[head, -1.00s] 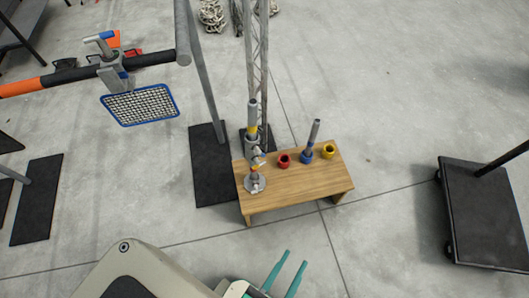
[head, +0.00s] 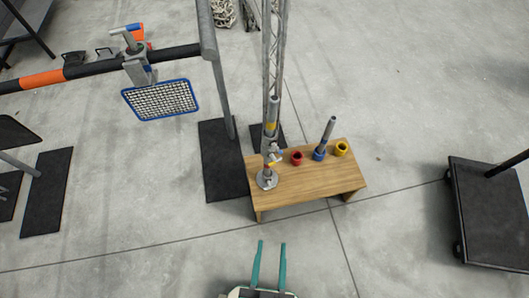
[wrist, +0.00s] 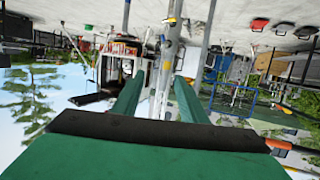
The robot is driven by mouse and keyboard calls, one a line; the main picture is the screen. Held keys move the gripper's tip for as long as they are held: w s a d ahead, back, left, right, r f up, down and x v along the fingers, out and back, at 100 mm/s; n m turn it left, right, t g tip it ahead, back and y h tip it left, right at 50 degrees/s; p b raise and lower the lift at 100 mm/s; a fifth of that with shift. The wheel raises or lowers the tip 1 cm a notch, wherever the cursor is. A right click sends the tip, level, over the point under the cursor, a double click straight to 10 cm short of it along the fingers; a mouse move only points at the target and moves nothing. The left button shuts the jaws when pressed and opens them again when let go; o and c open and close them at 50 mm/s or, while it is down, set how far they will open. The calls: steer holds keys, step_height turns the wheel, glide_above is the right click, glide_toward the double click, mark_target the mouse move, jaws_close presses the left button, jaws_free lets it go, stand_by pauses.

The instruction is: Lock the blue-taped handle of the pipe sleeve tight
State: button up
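The pipe sleeve (head: 269,146) sits on a grey upright pipe with a round base flange (head: 267,180), at the left end of a wooden bench (head: 310,185). Small handles stick out on its right side, with yellow and blue marks near them; they are too small to tell which position the blue-taped handle is in. My gripper (head: 270,243) has two teal fingers, spread apart and empty. It is in front of the bench, apart from the sleeve. In the wrist view the fingers (wrist: 157,95) are also apart, with an upright pole (wrist: 171,60) beyond them.
Red (head: 296,158), blue (head: 319,154) and yellow (head: 342,149) cups stand on the bench, the blue one holding a pipe. A truss tower (head: 273,55) rises behind. A black cart (head: 490,215) is at right. Floor in front is clear.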

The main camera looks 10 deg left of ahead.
steer(key=w+d+f+g, duration=0.1)
steer(key=w+f, duration=0.1)
steer(key=f, duration=0.5)
steer(key=w+d+f+g, duration=0.2)
steer(key=w+f, duration=0.1)
steer(key=f, duration=0.4)
steer(key=n+t+y, duration=0.3)
steer(key=n+y, duration=0.4)
steer(key=y, duration=0.3)
glide_toward(276, 148)
step_height(276, 148, down, 2)
steer(key=d, duration=0.2)
steer(key=x, duration=0.9)
steer(key=shift+a+f, duration=0.25)
steer(key=shift+a, duration=0.25)
steer(key=shift+s, duration=0.1)
steer(key=shift+c, duration=0.3)
